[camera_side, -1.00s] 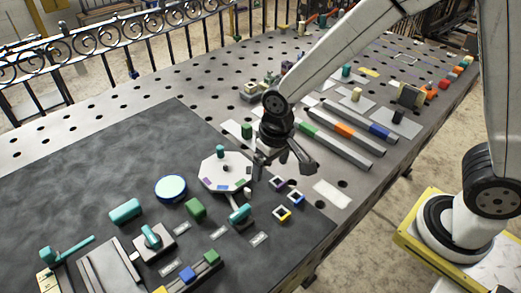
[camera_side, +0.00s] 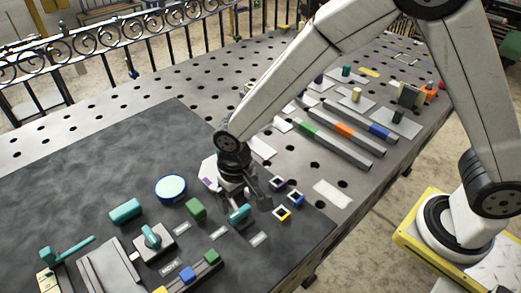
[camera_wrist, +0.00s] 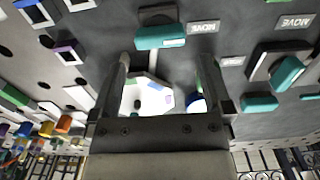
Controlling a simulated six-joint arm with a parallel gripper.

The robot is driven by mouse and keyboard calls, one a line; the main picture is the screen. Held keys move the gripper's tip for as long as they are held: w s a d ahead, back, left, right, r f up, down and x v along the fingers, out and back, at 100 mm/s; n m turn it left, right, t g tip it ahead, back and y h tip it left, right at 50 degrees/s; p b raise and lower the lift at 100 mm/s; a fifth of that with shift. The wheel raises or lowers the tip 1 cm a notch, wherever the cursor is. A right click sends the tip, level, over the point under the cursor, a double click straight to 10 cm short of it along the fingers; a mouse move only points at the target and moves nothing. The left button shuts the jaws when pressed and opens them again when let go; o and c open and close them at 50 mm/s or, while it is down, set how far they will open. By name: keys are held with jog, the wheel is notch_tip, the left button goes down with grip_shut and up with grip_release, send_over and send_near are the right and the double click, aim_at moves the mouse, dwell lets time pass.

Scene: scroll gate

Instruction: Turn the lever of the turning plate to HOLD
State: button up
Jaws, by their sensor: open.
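The turning plate is a pale octagon with coloured patches, partly hidden behind my gripper in the side view (camera_side: 207,172); it shows between my fingers in the wrist view (camera_wrist: 152,90). A thin pale arm runs from it to a teal lever handle (camera_side: 240,213), also seen at the top of the wrist view (camera_wrist: 160,37). A label (camera_wrist: 203,27) beside the handle appears to read MOVE; a smaller label (camera_wrist: 233,61) is unreadable. My gripper (camera_side: 249,198) is open and empty, close to the handle and over the plate's edge. Contact cannot be told.
Small square rings (camera_side: 282,213) lie right of the handle. Grey rails (camera_side: 335,130) lie behind on the right. The dark mat (camera_side: 90,165) is clear at upper left.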

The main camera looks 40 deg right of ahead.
aim_at(240, 211)
jog(key=shift+f, duration=2.8)
jog(key=c, duration=1)
